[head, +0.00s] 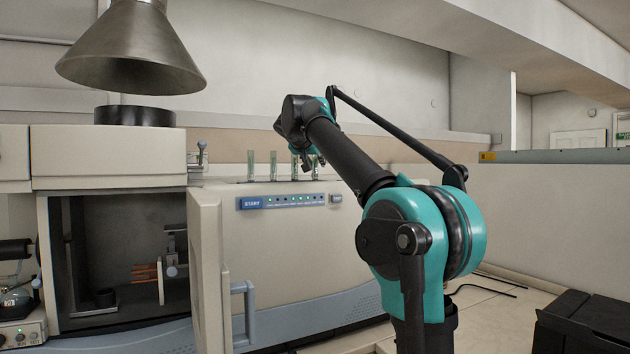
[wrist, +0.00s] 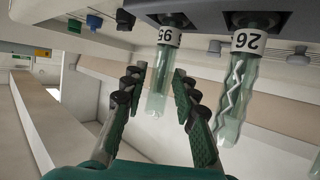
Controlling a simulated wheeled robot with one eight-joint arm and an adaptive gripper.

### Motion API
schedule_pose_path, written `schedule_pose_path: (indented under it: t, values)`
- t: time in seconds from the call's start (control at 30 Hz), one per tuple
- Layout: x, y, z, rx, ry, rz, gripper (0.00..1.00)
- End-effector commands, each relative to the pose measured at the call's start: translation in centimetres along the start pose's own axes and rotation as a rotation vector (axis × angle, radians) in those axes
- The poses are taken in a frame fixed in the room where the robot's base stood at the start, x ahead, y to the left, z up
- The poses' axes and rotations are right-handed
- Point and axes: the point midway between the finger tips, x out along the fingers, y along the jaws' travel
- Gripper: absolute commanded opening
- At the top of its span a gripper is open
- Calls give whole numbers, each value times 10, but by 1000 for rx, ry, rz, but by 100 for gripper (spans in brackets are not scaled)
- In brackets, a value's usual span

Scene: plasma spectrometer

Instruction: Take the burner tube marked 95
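The burner tube marked 95 (wrist: 157,90) is a clear greenish glass tube with a white number band. It hangs from a dark holder in the wrist view, which shows the scene upside down. My gripper (wrist: 158,76) is open, with one finger on each side of this tube and visible gaps between. In the head view my gripper (head: 309,160) is at the row of tubes on top of the spectrometer, mostly hidden by my arm. I cannot tell which tube there is the one marked 95.
A second tube (wrist: 236,92), with a wavy inner shape and a band that looks like 26, stands close beside the right finger. Other tubes (head: 250,164) stand to the left in the head view. The spectrometer (head: 290,245) has a START panel and an open door (head: 205,265).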

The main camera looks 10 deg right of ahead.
Motion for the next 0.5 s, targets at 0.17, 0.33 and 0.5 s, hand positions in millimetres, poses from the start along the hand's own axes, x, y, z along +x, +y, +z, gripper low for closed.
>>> schedule_pose_path:
  t: [0.17, 0.33, 0.5]
  values:
    - [0, 0, 0, 0, 0, 0, 16]
    - [0, 0, 0, 0, 0, 0, 0]
    - [-1, 0, 0, 0, 0, 0, 0]
